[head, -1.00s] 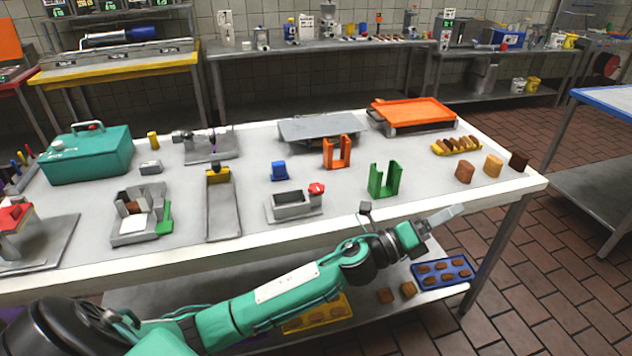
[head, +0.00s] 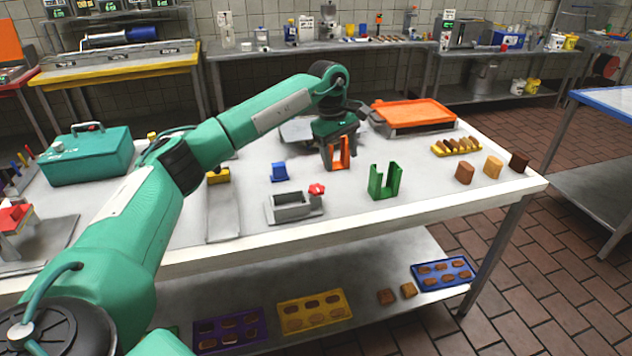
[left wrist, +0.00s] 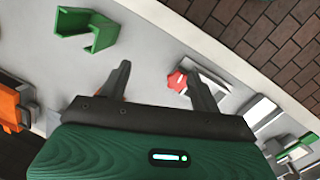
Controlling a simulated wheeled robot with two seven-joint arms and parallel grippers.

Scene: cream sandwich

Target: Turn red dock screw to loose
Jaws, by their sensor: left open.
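The red dock screw (head: 317,190) is a small red knob on the right end of a grey dock (head: 291,207) on the white table. My left gripper (head: 339,158) points down over the table, above and slightly right of the screw, in front of the orange bracket. My right gripper is not in view.
An orange U-shaped bracket (head: 346,154) stands right at the gripper. A green bracket (head: 384,183) stands to the right. A blue block (head: 279,171) lies left of the bracket. An orange tray (head: 414,112) is at the back. The table front between dock and green bracket is clear.

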